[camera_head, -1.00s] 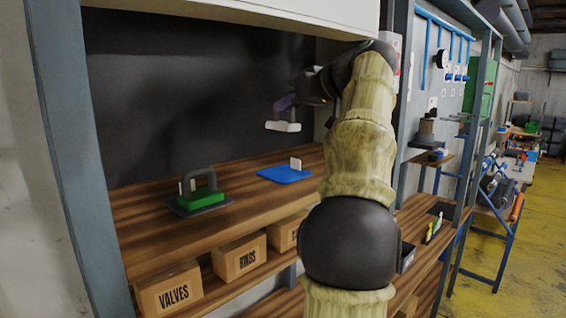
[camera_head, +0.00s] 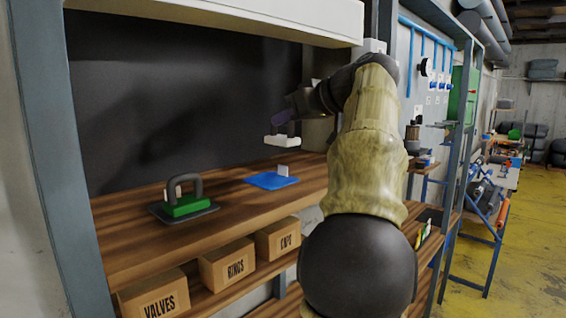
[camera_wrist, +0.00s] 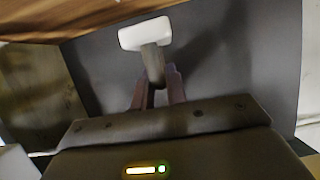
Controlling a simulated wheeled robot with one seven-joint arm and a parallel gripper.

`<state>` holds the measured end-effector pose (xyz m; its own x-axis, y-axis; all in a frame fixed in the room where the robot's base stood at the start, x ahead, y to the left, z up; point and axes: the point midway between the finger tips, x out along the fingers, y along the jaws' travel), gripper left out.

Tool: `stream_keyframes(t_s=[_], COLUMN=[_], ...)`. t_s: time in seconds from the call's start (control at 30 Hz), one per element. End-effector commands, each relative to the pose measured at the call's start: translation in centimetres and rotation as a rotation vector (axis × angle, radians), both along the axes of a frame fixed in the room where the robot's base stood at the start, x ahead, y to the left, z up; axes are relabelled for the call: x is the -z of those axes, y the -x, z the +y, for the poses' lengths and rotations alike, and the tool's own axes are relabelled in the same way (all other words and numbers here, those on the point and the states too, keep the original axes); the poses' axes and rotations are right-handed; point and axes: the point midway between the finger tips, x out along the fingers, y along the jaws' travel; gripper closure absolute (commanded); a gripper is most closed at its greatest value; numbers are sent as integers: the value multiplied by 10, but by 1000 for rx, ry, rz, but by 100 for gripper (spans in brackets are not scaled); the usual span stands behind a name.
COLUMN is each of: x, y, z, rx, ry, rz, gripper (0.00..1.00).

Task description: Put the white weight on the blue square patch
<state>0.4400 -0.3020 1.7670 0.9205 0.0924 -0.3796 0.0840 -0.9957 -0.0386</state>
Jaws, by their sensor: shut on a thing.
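The white weight (camera_head: 282,141) hangs in the air above the wooden shelf, a little higher than the blue square patch (camera_head: 263,182). My gripper (camera_head: 288,120) is shut on it; in the wrist view my gripper's two fingers (camera_wrist: 158,88) close on the weight's greyish stem, with its white body (camera_wrist: 145,34) beyond them. The blue patch lies flat on the shelf, with a small pale upright tag (camera_head: 281,170) at its back edge. Nothing else lies on the patch. The patch cannot be made out in the wrist view.
A green block with a dark arched handle (camera_head: 187,206) stands on a dark plate left of the patch. A white cabinet edge (camera_head: 220,16) overhangs the shelf. A blue-grey post (camera_head: 45,140) bounds it at left. Cardboard boxes (camera_head: 227,268) sit on the shelf below.

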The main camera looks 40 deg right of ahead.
Motion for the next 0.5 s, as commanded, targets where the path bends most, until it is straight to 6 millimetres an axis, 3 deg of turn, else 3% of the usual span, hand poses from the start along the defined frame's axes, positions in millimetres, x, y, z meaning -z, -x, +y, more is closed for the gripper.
stream_keyframes(t_s=[0.3,0.5], x=[38,44], y=[-1,0], z=[3,0], rx=[-6,0], ry=[-2,1], rz=[-1,-3], gripper=[100,100])
